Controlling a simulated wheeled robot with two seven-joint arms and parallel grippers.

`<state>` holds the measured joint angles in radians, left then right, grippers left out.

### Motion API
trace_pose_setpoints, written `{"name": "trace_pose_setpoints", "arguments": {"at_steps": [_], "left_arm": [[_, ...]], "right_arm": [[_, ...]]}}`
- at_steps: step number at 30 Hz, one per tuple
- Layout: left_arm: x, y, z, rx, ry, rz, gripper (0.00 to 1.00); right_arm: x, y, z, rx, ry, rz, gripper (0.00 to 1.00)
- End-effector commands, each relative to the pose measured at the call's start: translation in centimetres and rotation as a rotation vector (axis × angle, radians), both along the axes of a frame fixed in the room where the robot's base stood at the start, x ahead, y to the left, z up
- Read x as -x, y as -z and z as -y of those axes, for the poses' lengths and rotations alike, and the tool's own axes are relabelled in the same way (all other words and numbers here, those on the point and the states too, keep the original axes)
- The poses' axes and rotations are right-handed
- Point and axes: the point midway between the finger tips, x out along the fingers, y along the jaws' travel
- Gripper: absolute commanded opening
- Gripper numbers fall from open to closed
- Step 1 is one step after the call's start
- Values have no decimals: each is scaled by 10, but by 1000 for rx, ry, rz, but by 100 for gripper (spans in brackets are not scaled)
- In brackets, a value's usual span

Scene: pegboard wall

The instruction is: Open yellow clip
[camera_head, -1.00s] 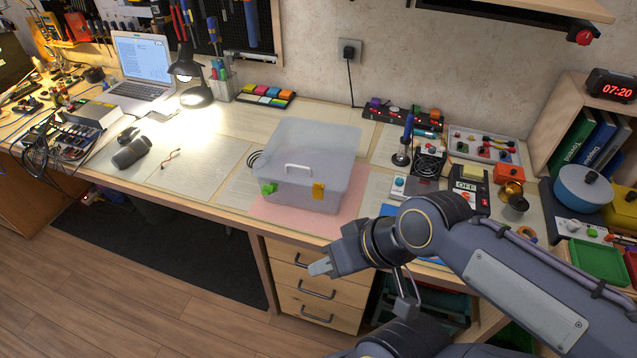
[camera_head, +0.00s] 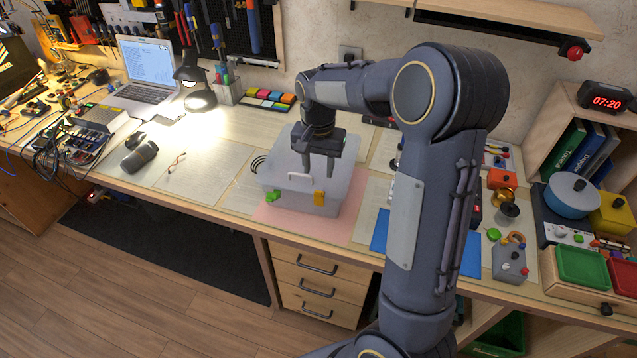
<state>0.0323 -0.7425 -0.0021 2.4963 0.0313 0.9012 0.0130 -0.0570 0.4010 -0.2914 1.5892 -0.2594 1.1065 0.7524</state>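The yellow clip (camera_head: 319,198) is on the front of a translucent plastic box (camera_head: 350,190), near its right front corner. A green clip (camera_head: 272,196) is on the front near the left corner. A white handle (camera_head: 299,179) is on the lid. My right gripper (camera_head: 318,171) points down over the lid, behind the yellow clip and close to the handle. Its two fingers are apart with nothing visible between them. I cannot tell whether the fingertips touch the lid. My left gripper is not in view.
The box stands on a pink mat (camera_head: 264,214) near the table's front edge. A lamp (camera_head: 198,98) and laptop (camera_head: 146,72) are at the back left.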

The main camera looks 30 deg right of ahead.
Motion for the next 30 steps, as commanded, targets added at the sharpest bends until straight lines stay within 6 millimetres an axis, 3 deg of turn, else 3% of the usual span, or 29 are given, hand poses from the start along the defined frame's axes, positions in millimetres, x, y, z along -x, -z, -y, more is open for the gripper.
{"name": "trace_pose_setpoints", "arguments": {"at_steps": [13,25,30], "left_arm": [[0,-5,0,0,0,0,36],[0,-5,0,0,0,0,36],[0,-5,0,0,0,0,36]], "right_arm": [[1,64,0,-1,-1,-3,40],[1,75,0,-2,-2,1,40],[1,74,0,-2,-2,1,19]]}}
